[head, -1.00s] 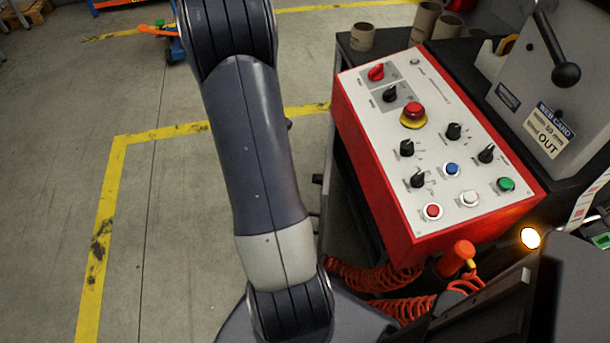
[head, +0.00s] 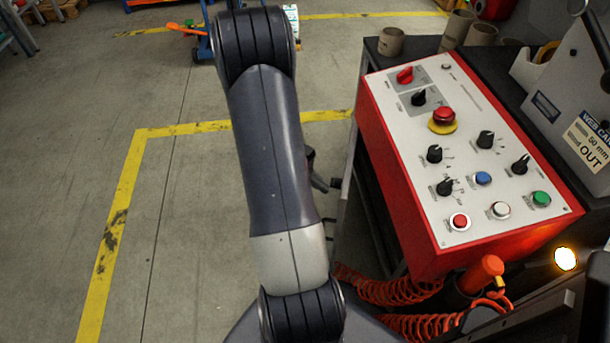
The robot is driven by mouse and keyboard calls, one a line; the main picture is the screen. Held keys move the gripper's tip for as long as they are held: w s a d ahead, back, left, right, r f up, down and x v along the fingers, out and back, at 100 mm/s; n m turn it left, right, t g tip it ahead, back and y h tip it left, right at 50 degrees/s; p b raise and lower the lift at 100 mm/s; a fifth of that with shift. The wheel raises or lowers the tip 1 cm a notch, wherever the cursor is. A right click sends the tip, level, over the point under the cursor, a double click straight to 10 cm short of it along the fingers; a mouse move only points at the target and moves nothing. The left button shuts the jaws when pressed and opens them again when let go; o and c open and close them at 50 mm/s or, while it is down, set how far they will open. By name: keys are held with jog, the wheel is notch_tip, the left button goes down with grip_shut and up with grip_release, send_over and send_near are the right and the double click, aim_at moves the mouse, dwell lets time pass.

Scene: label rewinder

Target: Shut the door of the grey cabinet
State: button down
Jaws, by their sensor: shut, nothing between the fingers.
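I cannot pick out a grey cabinet or its door with certainty in the head view. A narrow grey upright edge (head: 345,212) shows beside my arm, left of the red control box, but I cannot tell what it belongs to. My arm runs down the middle of the picture and hides what is behind it. Small dark parts stick out to the right of the arm at mid-height; I cannot tell whether they are mine. My gripper's fingers are not visible.
A red control box (head: 465,150) with knobs and buttons stands close right of my arm. Orange coiled hoses (head: 385,290) hang below it. A grey machine panel (head: 580,95) is at the far right. The floor (head: 200,220) at left is open, with yellow lines.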

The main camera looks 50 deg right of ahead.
jog(key=shift+s+d+r, duration=0.1)
jog(key=shift+s+d, duration=0.2)
jog(key=shift+s, duration=0.35)
jog(key=shift+s+d, duration=0.25)
jog(key=shift+s, duration=0.4)
